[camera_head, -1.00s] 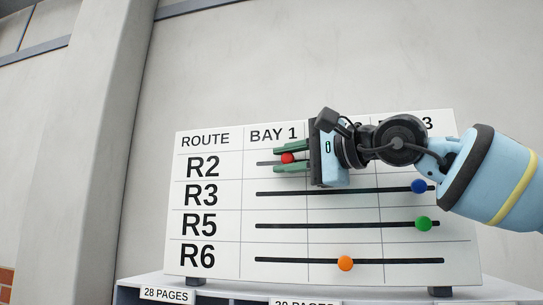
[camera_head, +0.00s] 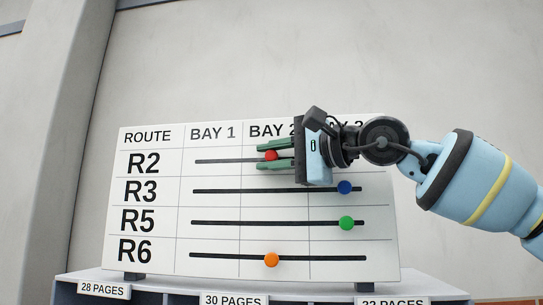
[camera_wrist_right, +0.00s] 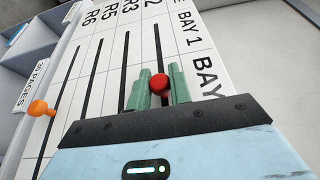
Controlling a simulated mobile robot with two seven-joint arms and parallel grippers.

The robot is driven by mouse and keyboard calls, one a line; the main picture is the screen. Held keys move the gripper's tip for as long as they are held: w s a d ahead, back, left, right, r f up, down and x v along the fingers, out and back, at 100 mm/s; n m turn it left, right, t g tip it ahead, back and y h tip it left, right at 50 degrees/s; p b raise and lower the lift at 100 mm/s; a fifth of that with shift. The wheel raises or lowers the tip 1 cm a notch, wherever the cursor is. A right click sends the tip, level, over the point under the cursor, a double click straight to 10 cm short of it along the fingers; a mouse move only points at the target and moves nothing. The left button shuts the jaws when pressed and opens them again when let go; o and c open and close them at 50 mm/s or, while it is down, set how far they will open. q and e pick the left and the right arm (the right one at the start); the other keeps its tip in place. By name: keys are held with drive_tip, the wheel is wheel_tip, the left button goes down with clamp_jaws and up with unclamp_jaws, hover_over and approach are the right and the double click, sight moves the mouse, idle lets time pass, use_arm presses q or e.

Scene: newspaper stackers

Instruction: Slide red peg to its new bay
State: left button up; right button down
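The red peg (camera_head: 271,155) is on the R2 track, in the middle of the BAY 2 column. My right gripper (camera_head: 272,154) reaches in from the right, its green fingers above and below the peg. In the right wrist view the red peg (camera_wrist_right: 159,83) sits between the two fingertips, which close on its sides. The white route board (camera_head: 150,190) stands upright; the gripper body hides the right part of the R2 row and much of the BAY 3 heading. My left gripper is not in view.
A blue peg (camera_head: 345,187) on R3 and a green peg (camera_head: 347,223) on R5 sit in the BAY 3 column. An orange peg (camera_head: 271,260) sits on R6 under BAY 2. Below is a shelf unit with page labels (camera_head: 104,290).

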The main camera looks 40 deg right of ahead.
drive_tip(key=c, duration=1.3)
unclamp_jaws()
drive_tip(key=shift+s, duration=0.15)
drive_tip(key=shift+d, duration=0.1)
drive_tip(key=shift+b+v, duration=0.35)
drive_tip(key=shift+v, duration=3.55)
